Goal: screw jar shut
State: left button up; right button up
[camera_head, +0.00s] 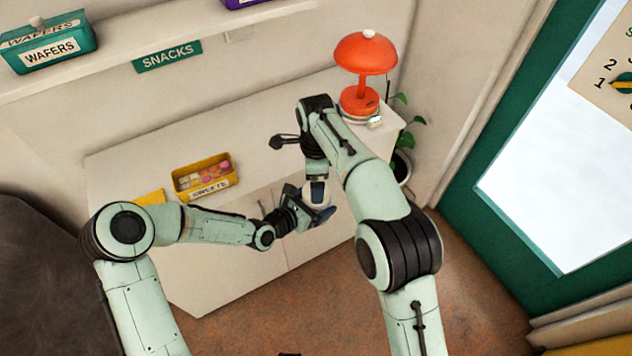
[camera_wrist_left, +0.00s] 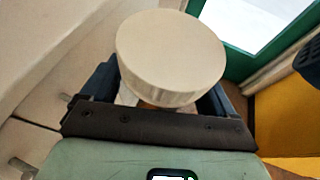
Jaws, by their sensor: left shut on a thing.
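In the left wrist view a round cream lid (camera_wrist_left: 170,50) sits on top of the jar, of which only a pale and amber strip (camera_wrist_left: 160,104) shows under the lid's rim. How tightly the lid sits cannot be told. My left gripper (camera_head: 312,208) is shut around the jar, held in front of the white cabinet. My right gripper (camera_head: 316,180) points down close over the jar in the head view. Its own arm hides its fingertips, so I cannot tell its opening. No finger of it touches the lid in the left wrist view.
A yellow sweets box (camera_head: 182,187) and an orange lamp (camera_head: 366,55) stand on the white cabinet (camera_head: 125,165). A plant (camera_head: 402,160) is beside it. A shelf (camera_head: 120,58) with a green wafers tin (camera_head: 48,46) is above. A green-framed door (camera_head: 480,215) is at right.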

jog(key=shift+d, duration=0.1)
jog(key=shift+c, duration=0.3)
jog(key=n, duration=0.6)
jog(key=shift+w+r, duration=0.15)
jog(key=n, duration=0.4)
jog(key=shift+d+r+n, duration=0.1)
jog(key=shift+n, duration=0.2)
jog(key=n, duration=0.4)
jog(key=shift+w+d+r+n, duration=0.1)
jog(key=shift+w+r+n, duration=0.05)
jog(key=shift+n, duration=0.15)
jog(key=n, duration=0.6)
jog(key=shift+w+r+n, duration=0.1)
jog(key=shift+r+n, duration=0.1)
jog(key=shift+n, duration=0.1)
jog(key=n, duration=0.4)
jog(key=shift+r, duration=0.2)
jog(key=n, duration=0.7)
jog(key=shift+r, duration=0.25)
jog(key=n, duration=0.6)
jog(key=shift+s+r+n, duration=0.2)
jog(key=shift+r+n, duration=0.1)
jog(key=n, duration=0.6)
jog(key=shift+s+a+r, duration=0.1)
jog(key=shift+a+r, duration=0.1)
jog(key=shift+r, duration=0.1)
